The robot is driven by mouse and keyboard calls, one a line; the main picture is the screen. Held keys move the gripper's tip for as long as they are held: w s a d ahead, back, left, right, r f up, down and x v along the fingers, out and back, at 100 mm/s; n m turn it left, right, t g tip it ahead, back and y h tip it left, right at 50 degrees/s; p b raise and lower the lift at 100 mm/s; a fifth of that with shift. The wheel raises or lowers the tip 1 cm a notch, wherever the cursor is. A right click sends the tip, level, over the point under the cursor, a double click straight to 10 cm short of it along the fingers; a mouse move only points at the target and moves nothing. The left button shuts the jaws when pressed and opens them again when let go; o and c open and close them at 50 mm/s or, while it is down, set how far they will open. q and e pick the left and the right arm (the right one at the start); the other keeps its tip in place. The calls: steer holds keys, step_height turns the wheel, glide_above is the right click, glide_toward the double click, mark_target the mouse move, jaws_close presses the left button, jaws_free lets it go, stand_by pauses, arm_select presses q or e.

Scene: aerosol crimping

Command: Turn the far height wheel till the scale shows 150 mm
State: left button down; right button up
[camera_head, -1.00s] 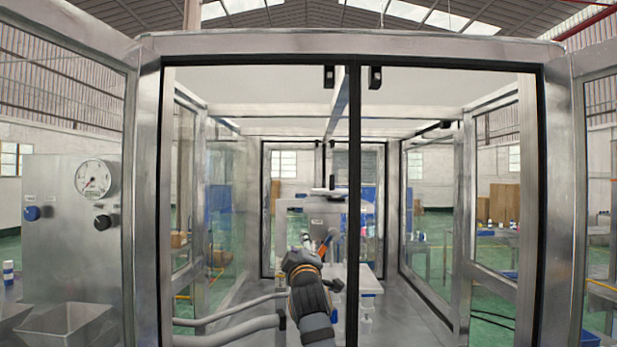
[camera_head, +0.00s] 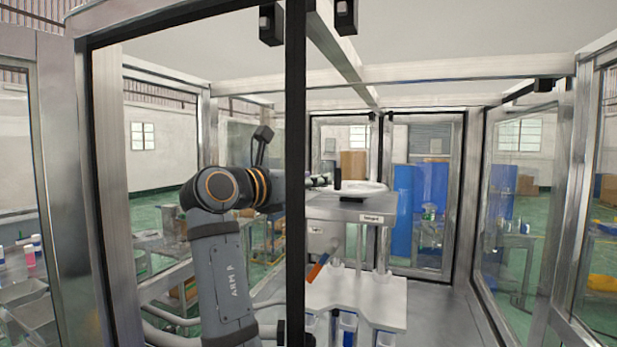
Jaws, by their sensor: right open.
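The height wheel, a pale flat disc (camera_head: 358,188) with an upright black knob (camera_head: 337,168), sits on top of the grey crimping machine (camera_head: 345,209) inside the enclosure. My right arm reaches up and across from the left. Its gripper (camera_head: 322,181) is small and partly behind the black door post, close to the left side of the wheel beside the knob. It is open. I cannot tell whether it touches the knob. A small label (camera_head: 369,218) is on the machine's front, too small to read. I cannot make out the scale. My left gripper is not in view.
The black door post (camera_head: 295,120) stands between me and part of the arm. An orange-tipped lever (camera_head: 318,267) hangs below the machine's top, above a white plate (camera_head: 362,298). Glass walls and metal frames (camera_head: 575,160) enclose the space. Blue panels (camera_head: 420,205) stand behind.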

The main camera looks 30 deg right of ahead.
mark_target(336, 176)
steer(key=x, duration=0.5)
steer(key=s+p+x, duration=0.1)
steer(key=x, duration=0.2)
steer(key=shift+w+d+f, duration=0.1)
steer(key=shift+d, duration=0.1)
steer(key=shift+w+d, duration=0.15)
steer(key=shift+d, duration=0.05)
steer(key=shift+w, duration=0.2)
steer(key=shift+s+d, duration=0.1)
steer(key=shift+d, duration=0.05)
steer(key=c, duration=0.3)
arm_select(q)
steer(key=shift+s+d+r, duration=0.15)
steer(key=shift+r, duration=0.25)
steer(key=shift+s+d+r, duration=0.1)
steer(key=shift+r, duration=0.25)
arm_select(e)
jaws_close()
